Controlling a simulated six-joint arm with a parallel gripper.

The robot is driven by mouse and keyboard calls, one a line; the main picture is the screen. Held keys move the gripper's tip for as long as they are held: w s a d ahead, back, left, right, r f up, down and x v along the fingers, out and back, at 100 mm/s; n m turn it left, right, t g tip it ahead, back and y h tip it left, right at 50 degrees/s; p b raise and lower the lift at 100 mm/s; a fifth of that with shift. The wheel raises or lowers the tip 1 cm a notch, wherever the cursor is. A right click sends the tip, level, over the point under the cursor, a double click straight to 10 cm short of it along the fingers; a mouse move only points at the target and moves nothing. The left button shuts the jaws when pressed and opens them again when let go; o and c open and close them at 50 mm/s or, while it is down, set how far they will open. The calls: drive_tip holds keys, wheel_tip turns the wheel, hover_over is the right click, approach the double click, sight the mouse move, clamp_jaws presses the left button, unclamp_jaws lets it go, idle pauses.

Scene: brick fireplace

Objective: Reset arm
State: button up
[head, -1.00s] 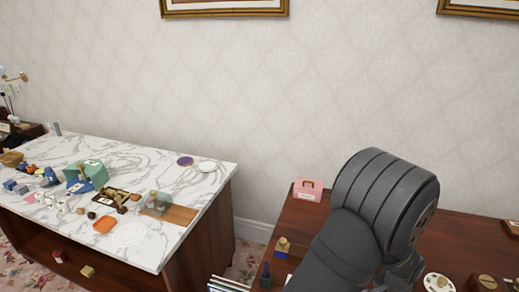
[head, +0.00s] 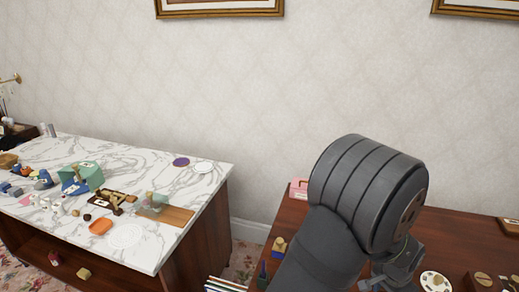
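My dark grey arm rises from the bottom of the head view, in front of a brown wooden table on the right. A small jointed part at its lower right seems to be my gripper (head: 398,268). It is partly cut off by the bottom edge and partly behind the arm. Its fingers are not clear, so I cannot tell whether it is open or holds anything.
A marble-topped table (head: 140,180) on the left bears several small items, including an orange dish (head: 100,227) and a green box (head: 88,174). Beside my arm are a pink box (head: 298,188) and a round white plate (head: 435,282). The patterned wall (head: 300,80) stands behind.

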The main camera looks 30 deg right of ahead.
wheel_tip(320, 180, up, 5)
drive_tip(key=f, duration=0.8)
drive_tip(key=d+f, duration=0.1)
drive_tip(key=f, duration=0.3)
drive_tip(key=r, duration=0.4)
drive_tip(key=shift+s+r, duration=0.3)
drive_tip(key=shift+s, duration=0.05)
drive_tip(key=s+a+r, duration=0.4)
drive_tip(key=s+r, duration=0.3)
drive_tip(key=s, duration=0.3)
drive_tip(key=w+a+n, duration=0.1)
drive_tip(key=w+a, duration=0.7)
drive_tip(key=w, duration=0.2)
drive_tip(key=w+f, duration=0.2)
drive_tip(key=w, duration=0.2)
drive_tip(key=w+f, duration=0.3)
drive_tip(key=w, duration=0.1)
drive_tip(key=w+d+f, duration=0.1)
drive_tip(key=w+f, duration=0.1)
drive_tip(key=w, duration=0.2)
drive_tip(key=shift+d+f, duration=0.1)
drive_tip(key=shift+f, duration=0.2)
